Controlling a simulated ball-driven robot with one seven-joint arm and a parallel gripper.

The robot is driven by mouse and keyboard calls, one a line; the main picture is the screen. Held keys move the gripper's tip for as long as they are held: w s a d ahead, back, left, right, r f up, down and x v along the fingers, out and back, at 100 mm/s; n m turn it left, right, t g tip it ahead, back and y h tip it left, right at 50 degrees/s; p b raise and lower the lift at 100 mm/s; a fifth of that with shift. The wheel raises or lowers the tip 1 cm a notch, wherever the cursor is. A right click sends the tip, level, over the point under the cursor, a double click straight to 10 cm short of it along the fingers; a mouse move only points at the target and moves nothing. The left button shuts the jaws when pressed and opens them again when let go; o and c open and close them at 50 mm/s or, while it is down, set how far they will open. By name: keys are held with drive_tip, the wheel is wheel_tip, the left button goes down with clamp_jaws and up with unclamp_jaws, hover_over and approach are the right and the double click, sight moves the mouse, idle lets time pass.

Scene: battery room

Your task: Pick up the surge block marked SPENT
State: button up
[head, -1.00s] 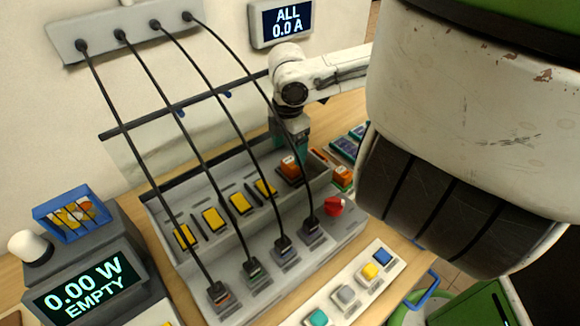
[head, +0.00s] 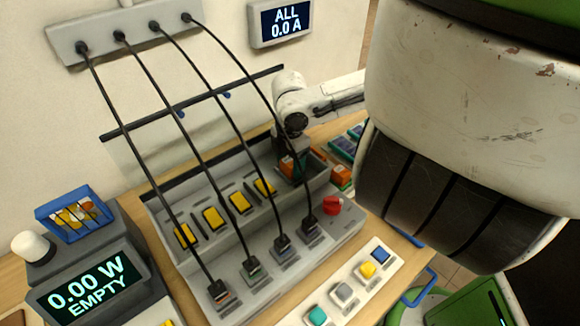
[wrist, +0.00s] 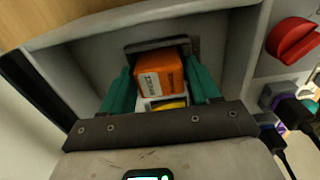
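An orange block (wrist: 160,75) with a pale label stands in the end bay of the grey rack (head: 190,270); the label's print is too small to read surely. The block also shows in the head view (head: 287,165), partly behind my gripper. My gripper (wrist: 160,85) points down into this bay, with one teal finger on each side of the block. The fingers are close to its sides, but I cannot tell whether they press on it. A second orange block (head: 341,174) lies just right of the rack, its marking unreadable.
Several black cables run from the wall strip (head: 125,35) past a dark bar to the rack's front. A red knob (head: 331,205) sits beside the bay. Yellow pieces fill the other bays. A button panel (head: 335,305) lies in front, and a meter reading EMPTY (head: 85,290) stands left.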

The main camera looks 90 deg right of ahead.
drive_tip(key=c, duration=0.7)
drive_tip(key=shift+o, duration=0.2)
drive_tip(key=shift+r, duration=0.2)
